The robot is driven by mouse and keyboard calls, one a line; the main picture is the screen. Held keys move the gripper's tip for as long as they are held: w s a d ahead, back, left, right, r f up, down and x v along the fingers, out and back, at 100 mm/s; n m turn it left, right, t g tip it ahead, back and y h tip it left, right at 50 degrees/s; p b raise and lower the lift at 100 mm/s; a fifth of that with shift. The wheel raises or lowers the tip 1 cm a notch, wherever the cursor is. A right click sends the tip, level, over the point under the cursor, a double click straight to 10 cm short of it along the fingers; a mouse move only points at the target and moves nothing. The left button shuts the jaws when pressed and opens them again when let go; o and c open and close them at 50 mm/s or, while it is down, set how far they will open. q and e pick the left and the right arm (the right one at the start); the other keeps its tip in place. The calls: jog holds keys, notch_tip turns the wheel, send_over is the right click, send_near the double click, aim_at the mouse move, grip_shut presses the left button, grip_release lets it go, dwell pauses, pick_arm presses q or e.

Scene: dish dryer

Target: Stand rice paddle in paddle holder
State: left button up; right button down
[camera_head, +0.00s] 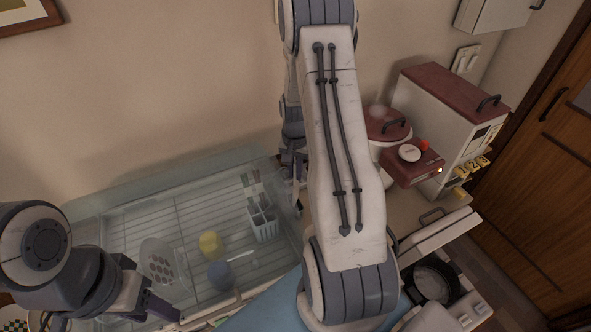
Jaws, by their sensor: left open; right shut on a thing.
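My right arm comes down through the middle. Its gripper (293,182) is partly behind the arm, beside the right rim of the dish dryer (215,282). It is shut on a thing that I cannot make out. No rice paddle is clearly identifiable; a slim white utensil (240,257) lies on the dryer's rack. A pale compartmented holder (264,224) with upright utensils stands at the rack's right side, just left of and below the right gripper. I cannot tell if it is the paddle holder. My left gripper (105,314) is open at the lower left, near the dryer's front.
A yellow bowl (210,243), a blue bowl (220,274) and a clear dotted plate (160,264) are in the dryer. A red-lidded pot (386,124) and a white cabinet with a red top (446,115) stand right. A dark pan (436,282) is at lower right.

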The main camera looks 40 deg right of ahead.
jog(key=shift+s+a+f, duration=0.1)
jog(key=shift+s+f, duration=0.05)
jog(key=shift+f, duration=0.45)
jog(key=c, duration=0.8)
grip_release()
jog(key=shift+r, duration=0.1)
jog(key=shift+r, duration=0.1)
jog(key=shift+r, duration=0.3)
notch_tip(320, 180, up, 8)
jog(key=b, duration=0.2)
jog(key=shift+r+b, duration=0.25)
jog(key=shift+b, duration=0.05)
jog(key=shift+r, duration=0.65)
